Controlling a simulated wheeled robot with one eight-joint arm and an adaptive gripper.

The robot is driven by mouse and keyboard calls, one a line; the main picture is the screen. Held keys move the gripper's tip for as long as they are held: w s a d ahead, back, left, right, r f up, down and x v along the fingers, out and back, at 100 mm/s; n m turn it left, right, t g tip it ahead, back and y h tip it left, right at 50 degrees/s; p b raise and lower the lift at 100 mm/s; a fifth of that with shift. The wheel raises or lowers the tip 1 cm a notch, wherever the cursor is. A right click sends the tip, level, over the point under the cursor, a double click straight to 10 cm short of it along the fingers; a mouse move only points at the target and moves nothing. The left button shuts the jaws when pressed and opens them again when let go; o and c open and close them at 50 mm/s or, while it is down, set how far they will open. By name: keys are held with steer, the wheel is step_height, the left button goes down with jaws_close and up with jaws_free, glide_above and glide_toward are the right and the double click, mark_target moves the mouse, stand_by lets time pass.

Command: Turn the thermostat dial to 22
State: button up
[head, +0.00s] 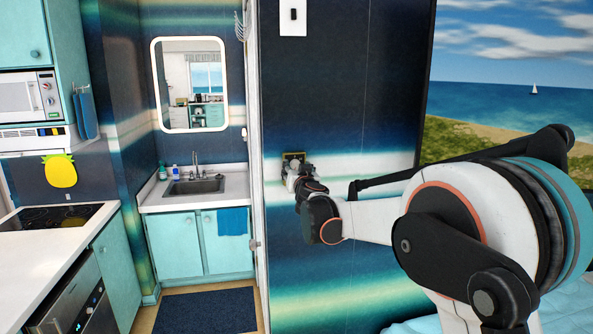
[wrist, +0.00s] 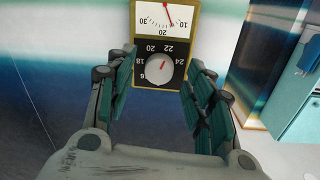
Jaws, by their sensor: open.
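The thermostat (wrist: 194,24) is a gold-framed wall unit, upside down in the wrist view, with a white thermometer scale and a black panel below it. The round pale dial (wrist: 157,74) sits on the black panel among printed numbers, its small red mark pointing up and right, roughly toward the 22 to 24 side; I cannot read it exactly. My gripper (wrist: 160,88) is open, one green-padded finger on either side of the dial. Contact with the dial cannot be told. In the head view my gripper (head: 298,172) covers much of the thermostat (head: 293,156).
The thermostat hangs on a dark blue-green striped wall (head: 330,90), with a light switch (head: 293,18) above it. A sink counter (head: 150,200) is to the left, and a large window with a sea view (head: 500,60) is to the right.

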steer(key=v, duration=1.1)
steer(key=shift+w, duration=0.1)
